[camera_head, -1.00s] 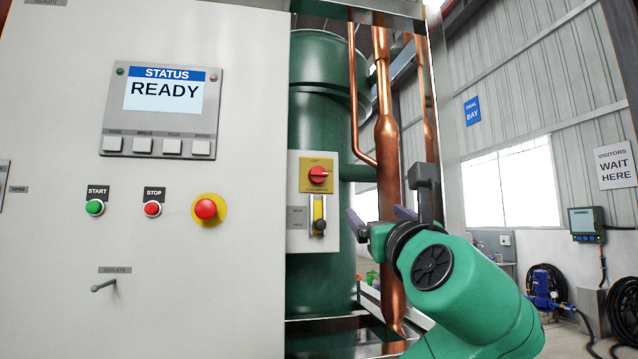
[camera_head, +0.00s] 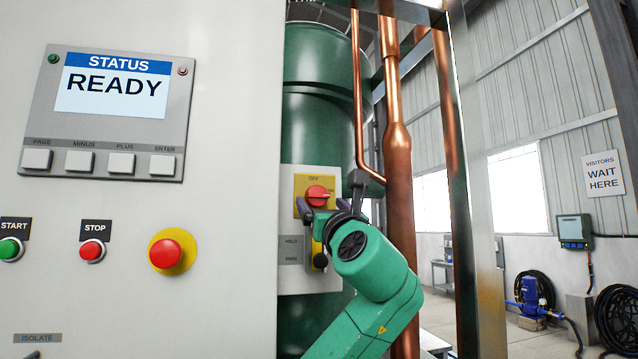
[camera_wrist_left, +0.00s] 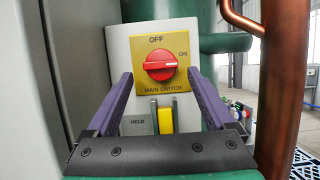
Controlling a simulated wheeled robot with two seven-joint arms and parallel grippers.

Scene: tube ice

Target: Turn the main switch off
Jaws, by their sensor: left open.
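The main switch is a red rotary knob (camera_head: 319,194) on a yellow plate, beside the white cabinet. In the left wrist view the red knob (camera_wrist_left: 160,65) lies horizontally, in line with the ON mark at right; OFF is above it. My left gripper (camera_head: 323,207) is open in front of the switch, and its arm partly covers the panel below. In the left wrist view its purple fingers (camera_wrist_left: 160,82) stand one on each side of the knob, apart from it. How far the fingertips are from the plate is hard to tell. My right gripper is not seen.
The white cabinet (camera_head: 225,100) at left carries a READY screen (camera_head: 112,92), start and stop buttons and a red mushroom button (camera_head: 166,253).

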